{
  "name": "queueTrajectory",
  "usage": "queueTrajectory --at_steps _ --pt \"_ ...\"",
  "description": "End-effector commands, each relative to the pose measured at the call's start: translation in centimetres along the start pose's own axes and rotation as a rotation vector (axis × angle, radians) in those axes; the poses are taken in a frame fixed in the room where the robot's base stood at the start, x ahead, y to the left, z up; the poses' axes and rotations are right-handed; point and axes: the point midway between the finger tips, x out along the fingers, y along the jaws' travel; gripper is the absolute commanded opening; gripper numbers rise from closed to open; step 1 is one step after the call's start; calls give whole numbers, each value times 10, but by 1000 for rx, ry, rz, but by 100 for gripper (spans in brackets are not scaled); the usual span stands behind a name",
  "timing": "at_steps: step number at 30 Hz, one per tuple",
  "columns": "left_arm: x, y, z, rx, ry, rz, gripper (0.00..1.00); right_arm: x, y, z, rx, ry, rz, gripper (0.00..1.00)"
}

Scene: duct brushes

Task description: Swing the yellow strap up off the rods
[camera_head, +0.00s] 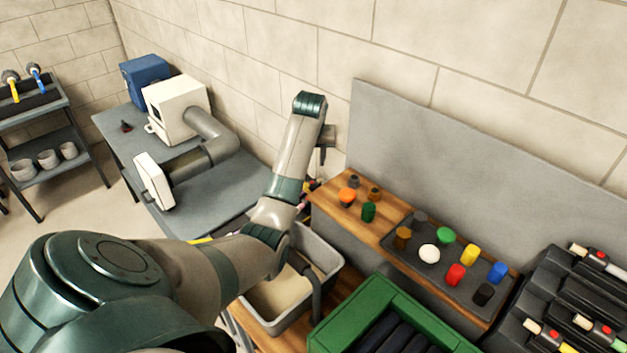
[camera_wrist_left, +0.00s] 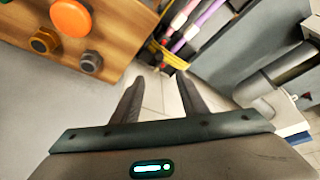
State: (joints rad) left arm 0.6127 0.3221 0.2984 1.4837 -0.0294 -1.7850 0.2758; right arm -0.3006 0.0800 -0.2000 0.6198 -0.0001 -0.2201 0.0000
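My left gripper (camera_head: 326,148) hangs from the wrist beside the wall, past the grey bin. In the left wrist view its two fingers (camera_wrist_left: 160,80) are apart, with only floor between them. The yellow strap (camera_wrist_left: 168,56) shows there just beyond the fingertips as a thin yellow band by the lower ends of the rods. The fingers look apart from the strap. In the head view my arm hides most of the rods and the strap. My right gripper is not in view.
A wooden bench (camera_head: 325,199) with knobs and a tray of coloured pegs (camera_head: 390,238) stands to the right. A grey bin (camera_head: 330,258) and green crate (camera_head: 335,333) are in front. A grey table (camera_head: 225,193) with a white machine (camera_head: 178,108) stands left.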

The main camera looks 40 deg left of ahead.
Motion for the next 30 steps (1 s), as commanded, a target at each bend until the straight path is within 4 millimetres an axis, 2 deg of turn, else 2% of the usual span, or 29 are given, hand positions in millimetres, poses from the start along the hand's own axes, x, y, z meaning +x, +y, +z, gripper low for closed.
queueTrajectory --at_steps 8,13,30 --pt "6 0 0 1 0 -1 40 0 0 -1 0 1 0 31" --pt "21 0 0 1 -2 -2 40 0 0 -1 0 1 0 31" --pt "113 0 1 1 -3 -2 40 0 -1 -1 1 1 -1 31"
